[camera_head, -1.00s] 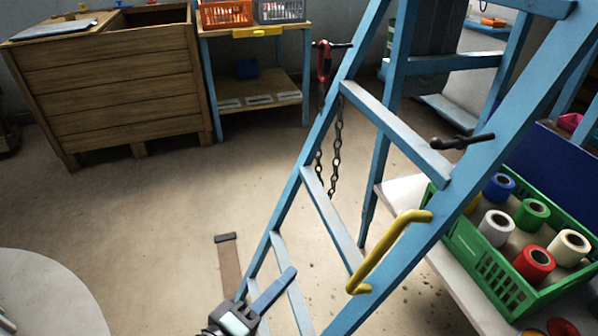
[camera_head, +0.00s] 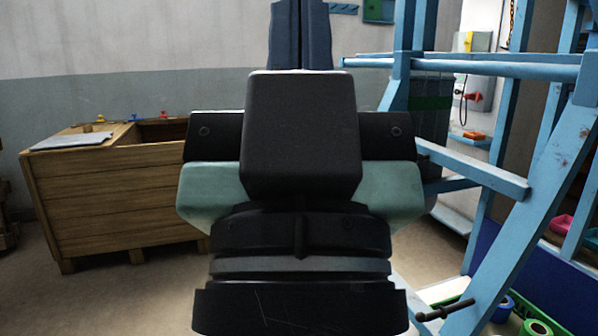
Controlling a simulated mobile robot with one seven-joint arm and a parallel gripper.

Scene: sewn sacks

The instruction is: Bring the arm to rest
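My gripper (camera_head: 301,32) is raised close in front of the camera and fills the middle of the head view. Its black and pale green body is seen from behind. Its two dark blue fingers point up at the top of the picture, side by side with only a thin seam between them. I see nothing held in them. My arm hides the middle of the room behind it.
A wooden crate (camera_head: 110,200) with a grey lid stands at the left. A blue frame (camera_head: 545,175) with rungs and a black peg (camera_head: 445,310) stands close at the right. Tape rolls (camera_head: 535,327) and pink bowls (camera_head: 562,224) lie beyond it. Bare floor shows at lower left.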

